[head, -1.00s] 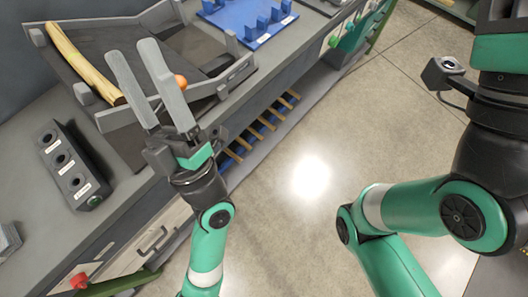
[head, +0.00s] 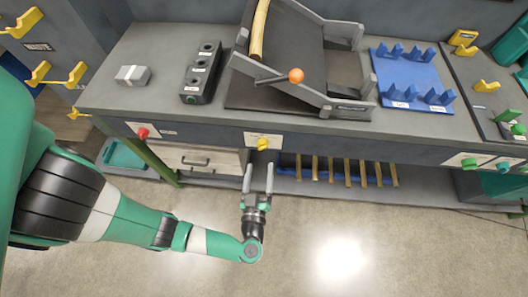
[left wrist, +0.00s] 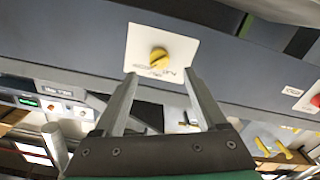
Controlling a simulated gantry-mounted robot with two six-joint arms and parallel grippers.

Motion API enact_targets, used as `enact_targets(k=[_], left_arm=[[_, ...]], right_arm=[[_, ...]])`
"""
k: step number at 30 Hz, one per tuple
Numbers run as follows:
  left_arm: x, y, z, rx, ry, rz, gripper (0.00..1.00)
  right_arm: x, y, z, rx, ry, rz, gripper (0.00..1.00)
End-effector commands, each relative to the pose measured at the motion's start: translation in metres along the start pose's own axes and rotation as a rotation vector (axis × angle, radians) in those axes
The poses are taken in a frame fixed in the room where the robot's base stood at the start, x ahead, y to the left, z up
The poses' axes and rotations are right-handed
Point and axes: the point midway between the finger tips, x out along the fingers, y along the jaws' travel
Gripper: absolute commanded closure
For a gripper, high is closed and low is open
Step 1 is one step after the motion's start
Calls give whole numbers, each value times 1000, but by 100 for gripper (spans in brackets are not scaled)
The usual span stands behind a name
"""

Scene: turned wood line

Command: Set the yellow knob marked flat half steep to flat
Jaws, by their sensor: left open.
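The yellow knob (head: 263,144) sits on a white label plate on the front face of the bench, below the tilted tray. In the left wrist view the yellow knob (left wrist: 158,58) shows on its white plate (left wrist: 150,45), just beyond the fingertips; its markings are too small to read surely. My left gripper (head: 258,170) is open and empty, a little below and in front of the knob, its two fingers pointing at the bench front. In the left wrist view the left gripper (left wrist: 160,78) has its fingers apart on either side below the knob, not touching it. My right gripper is not in view.
A red knob (head: 143,133) is on the bench front to the left, and green knobs (head: 470,163) are to the right. The tilted tray with an orange ball-ended lever (head: 296,75) stands above. Wooden rods (head: 347,170) lie on the lower shelf. The floor in front is clear.

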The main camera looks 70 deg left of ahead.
Motion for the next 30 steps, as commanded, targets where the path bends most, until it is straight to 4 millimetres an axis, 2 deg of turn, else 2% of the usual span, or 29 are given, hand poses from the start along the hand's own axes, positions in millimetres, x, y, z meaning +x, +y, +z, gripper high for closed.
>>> enact_targets(k=[3, 9, 13, 21, 30], left_arm=[[28, -3, 2, -2, 4, -8, 26], [60, -1, 1, -2, 3, -3, 26], [69, 0, 0, -2, 3, 0, 26], [70, 0, -1, -2, 2, 2, 28], [70, 0, -1, -2, 2, 2, 82]], right_arm=[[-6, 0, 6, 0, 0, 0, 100], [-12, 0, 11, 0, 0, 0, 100], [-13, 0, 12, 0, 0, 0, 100], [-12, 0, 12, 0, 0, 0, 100], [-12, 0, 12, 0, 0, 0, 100]])
